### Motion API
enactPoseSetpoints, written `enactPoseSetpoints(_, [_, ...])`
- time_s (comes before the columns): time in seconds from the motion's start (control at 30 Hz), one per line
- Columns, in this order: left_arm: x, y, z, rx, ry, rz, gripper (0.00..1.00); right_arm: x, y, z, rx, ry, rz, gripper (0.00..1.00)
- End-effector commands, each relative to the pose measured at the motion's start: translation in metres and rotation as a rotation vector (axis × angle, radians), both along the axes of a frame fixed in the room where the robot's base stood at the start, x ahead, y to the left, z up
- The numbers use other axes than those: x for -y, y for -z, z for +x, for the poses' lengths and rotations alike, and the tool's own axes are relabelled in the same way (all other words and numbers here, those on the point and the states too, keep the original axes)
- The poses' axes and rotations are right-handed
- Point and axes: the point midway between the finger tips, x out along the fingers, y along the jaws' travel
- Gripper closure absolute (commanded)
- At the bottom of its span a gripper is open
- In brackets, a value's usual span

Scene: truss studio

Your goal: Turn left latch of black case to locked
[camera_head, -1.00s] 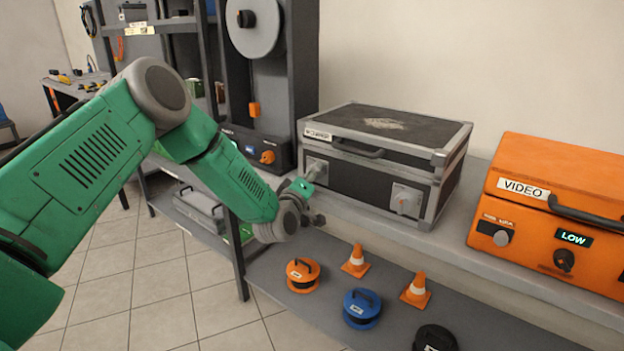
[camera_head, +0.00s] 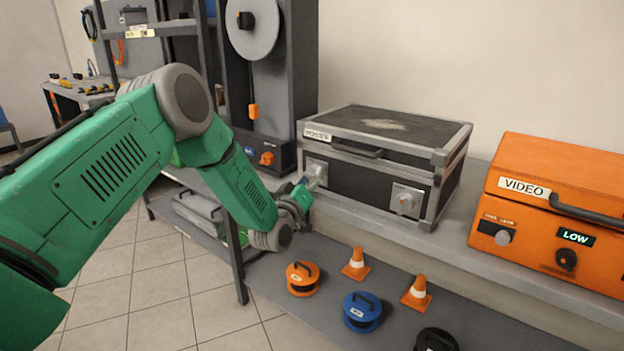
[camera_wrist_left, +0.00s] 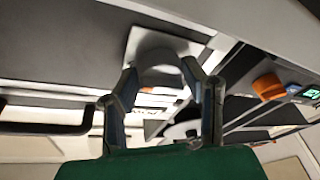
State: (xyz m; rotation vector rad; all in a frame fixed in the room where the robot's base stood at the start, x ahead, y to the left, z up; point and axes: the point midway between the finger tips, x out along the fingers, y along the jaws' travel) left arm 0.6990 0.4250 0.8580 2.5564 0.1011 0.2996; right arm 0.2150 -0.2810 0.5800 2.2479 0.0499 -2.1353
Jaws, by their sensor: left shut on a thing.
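The black case (camera_head: 350,180) with grey metal edges stands closed on the upper shelf. Its left latch plate (camera_head: 317,167) is on the left of the front face, and its right latch (camera_head: 407,200) is a knob on a square plate. My left gripper (camera_head: 311,182) is at the left latch and covers most of its knob. In the left wrist view the two fingers (camera_wrist_left: 164,95) are shut around the latch knob, with a grey plate (camera_wrist_left: 160,50) behind it. The knob's exact angle is hard to tell. My right gripper is not in view.
An orange VIDEO case (camera_head: 550,215) stands on the shelf to the right. A dark reel machine (camera_head: 265,100) stands close to the left. Cable reels (camera_head: 362,310) and small cones (camera_head: 356,263) are on the lower shelf.

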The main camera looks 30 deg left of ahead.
Motion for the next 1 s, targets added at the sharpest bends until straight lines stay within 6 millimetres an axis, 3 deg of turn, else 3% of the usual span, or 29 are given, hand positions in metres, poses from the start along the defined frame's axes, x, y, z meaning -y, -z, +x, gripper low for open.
enactPoseSetpoints(0.27, [-0.001, 0.006, -0.002, -0.014, -0.001, 0.001, 0.91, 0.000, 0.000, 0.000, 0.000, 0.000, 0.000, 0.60])
enactPoseSetpoints(0.3, [-0.001, 0.006, -0.002, -0.013, -0.002, 0.001, 0.55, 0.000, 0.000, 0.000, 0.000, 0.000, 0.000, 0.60])
enactPoseSetpoints(0.33, [-0.001, 0.006, -0.002, -0.013, -0.002, 0.001, 0.44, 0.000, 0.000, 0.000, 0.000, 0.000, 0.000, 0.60])
enactPoseSetpoints(0.37, [-0.001, 0.005, -0.002, -0.012, -0.001, 0.001, 0.42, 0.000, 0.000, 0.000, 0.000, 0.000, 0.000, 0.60])
enactPoseSetpoints(0.77, [0.000, 0.002, -0.008, -0.003, -0.002, 0.000, 0.42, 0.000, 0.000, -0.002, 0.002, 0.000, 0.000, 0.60])
enactPoseSetpoints(1.0, [0.006, 0.011, -0.051, -0.006, 0.000, -0.003, 0.42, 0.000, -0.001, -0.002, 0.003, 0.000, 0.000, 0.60])
